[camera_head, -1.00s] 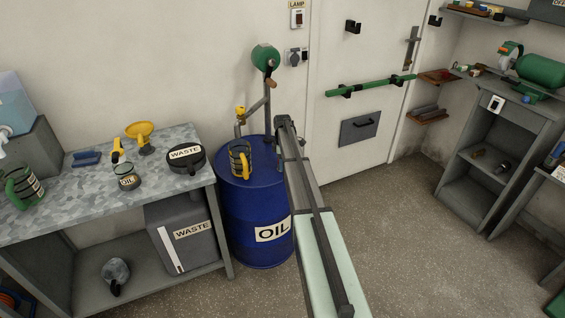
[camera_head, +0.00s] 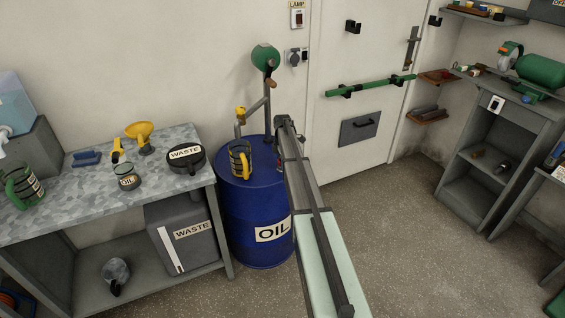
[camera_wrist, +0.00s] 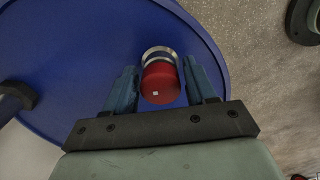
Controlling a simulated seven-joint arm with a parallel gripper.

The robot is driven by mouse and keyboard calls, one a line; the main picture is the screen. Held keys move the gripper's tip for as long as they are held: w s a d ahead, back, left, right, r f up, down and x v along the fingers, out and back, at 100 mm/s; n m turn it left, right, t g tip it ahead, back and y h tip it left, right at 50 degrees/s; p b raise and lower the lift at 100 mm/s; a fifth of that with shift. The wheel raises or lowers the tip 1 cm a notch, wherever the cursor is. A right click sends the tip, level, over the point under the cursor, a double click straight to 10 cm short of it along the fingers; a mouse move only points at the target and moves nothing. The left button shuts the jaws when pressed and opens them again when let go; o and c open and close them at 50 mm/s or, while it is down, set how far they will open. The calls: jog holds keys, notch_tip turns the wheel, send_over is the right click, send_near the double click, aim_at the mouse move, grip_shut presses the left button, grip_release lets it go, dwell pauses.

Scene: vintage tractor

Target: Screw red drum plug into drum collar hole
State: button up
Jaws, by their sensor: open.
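The red drum plug (camera_wrist: 160,84) stands at the metal drum collar (camera_wrist: 158,51) on top of the blue oil drum (camera_wrist: 70,60) in the wrist view. The collar's rim shows as a bright ring behind the plug. I cannot tell how deep the plug sits in the hole. My gripper (camera_wrist: 160,70) is open, with one blue finger on each side of the plug and a gap on both sides.
A yellow-and-dark mug (camera_head: 240,158) and a hand pump with a green wheel (camera_head: 266,58) stand at the drum top. The workbench (camera_head: 90,205) with a funnel and WASTE pan is on the left. Open floor (camera_head: 390,220) lies right of the drum.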

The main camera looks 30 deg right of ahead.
dwell(0.3)
jog(key=shift+n, duration=1)
jog(key=shift+n, duration=0.8)
jog(key=shift+n, duration=0.9)
jog(key=shift+n, duration=0.9)
